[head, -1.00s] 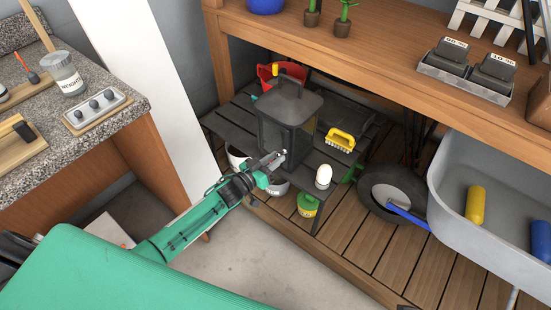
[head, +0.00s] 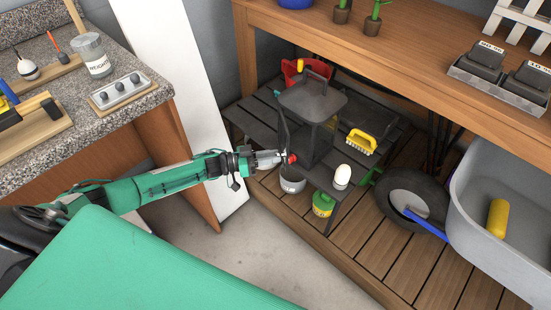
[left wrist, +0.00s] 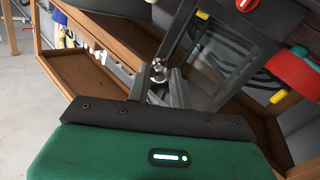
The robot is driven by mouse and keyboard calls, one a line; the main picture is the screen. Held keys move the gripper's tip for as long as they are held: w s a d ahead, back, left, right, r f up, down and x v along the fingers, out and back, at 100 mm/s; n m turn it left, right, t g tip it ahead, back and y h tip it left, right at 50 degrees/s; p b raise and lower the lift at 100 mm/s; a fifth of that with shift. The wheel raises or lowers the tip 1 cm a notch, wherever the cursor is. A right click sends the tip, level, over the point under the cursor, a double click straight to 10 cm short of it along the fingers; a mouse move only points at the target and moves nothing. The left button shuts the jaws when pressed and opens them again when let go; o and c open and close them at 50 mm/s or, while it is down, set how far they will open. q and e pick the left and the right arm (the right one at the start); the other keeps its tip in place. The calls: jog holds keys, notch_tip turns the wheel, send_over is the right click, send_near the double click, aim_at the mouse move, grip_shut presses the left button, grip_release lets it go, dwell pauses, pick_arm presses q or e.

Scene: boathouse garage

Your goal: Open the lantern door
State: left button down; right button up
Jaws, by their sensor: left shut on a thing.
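The dark lantern (head: 318,98) stands upright on a low black slatted table under the bench. Its door (head: 284,128) is swung out to the left and shows almost edge-on in the head view, with the lantern's front side open. In the left wrist view the door's framed pane (left wrist: 219,64) fills the upper middle. My left gripper (head: 286,159) is at the door's free edge. Its fingers are shut on the small round metal door knob (left wrist: 158,72). The knob is hidden by the fingers in the head view. My right gripper is in no view.
A white rounded bulb (head: 342,176), a green and yellow can (head: 323,204) and a grey bowl (head: 292,180) are close to the gripper. A yellow brush (head: 361,142) lies right of the lantern. A granite counter (head: 150,97) stands left; open floor lies in front.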

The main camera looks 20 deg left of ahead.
pick_arm(q)
jog(key=shift+a, duration=0.1)
dwell(0.3)
jog(key=c, duration=1.2)
grip_release()
jog(key=v, duration=0.7)
jog(key=shift+a, duration=0.3)
